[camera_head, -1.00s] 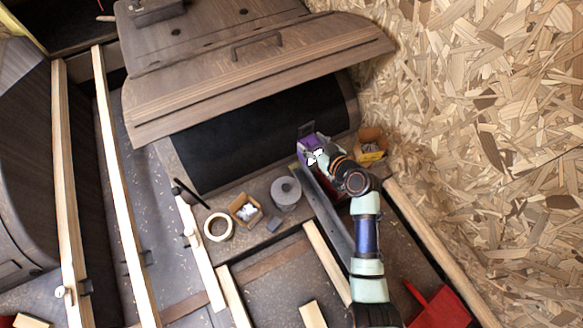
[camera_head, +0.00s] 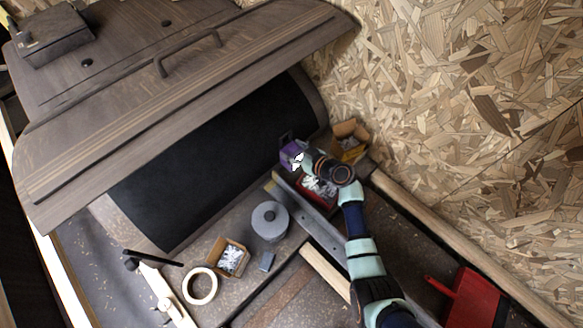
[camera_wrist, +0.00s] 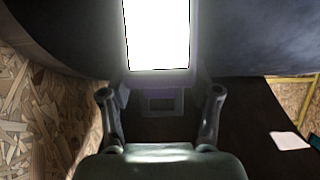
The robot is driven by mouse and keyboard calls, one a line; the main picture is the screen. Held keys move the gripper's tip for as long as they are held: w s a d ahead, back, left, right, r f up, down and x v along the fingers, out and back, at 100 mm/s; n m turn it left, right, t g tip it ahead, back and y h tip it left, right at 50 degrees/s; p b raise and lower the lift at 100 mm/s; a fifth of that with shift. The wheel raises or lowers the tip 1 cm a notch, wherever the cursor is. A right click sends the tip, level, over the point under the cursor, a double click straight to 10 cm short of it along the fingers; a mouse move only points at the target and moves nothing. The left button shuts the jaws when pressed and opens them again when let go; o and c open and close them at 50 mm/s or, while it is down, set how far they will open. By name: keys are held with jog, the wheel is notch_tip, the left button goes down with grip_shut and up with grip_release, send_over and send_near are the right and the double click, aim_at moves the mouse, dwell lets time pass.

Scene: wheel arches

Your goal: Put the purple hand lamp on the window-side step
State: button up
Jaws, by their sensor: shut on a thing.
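The purple hand lamp (camera_head: 291,152) is at the end of my arm in the head view, beside the right end of the black curved arch. My gripper (camera_head: 299,161) is shut on it. In the wrist view the lamp's bright white panel (camera_wrist: 157,35) fills the upper middle, and my gripper's two fingers (camera_wrist: 160,103) flank its body. The lamp's underside is hidden, so I cannot tell whether it touches anything. A brown speckled ledge (camera_head: 235,291) runs along the foot of the arch; I cannot tell which surface is the window-side step.
A red bin of small parts (camera_head: 319,188) lies right below my gripper, with an open cardboard box (camera_head: 350,139) to its right. A grey roll (camera_head: 269,221), a box of white pieces (camera_head: 231,259) and a tape ring (camera_head: 200,286) stand left on the ledge. A wooden flap (camera_head: 170,110) overhangs the arch.

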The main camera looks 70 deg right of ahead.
notch_tip(320, 180, down, 8)
jog(key=b, duration=0.3)
jog(key=shift+r, duration=0.2)
jog(key=shift+w, duration=0.1)
jog(key=shift+d, duration=0.1)
jog(key=o, duration=1.5)
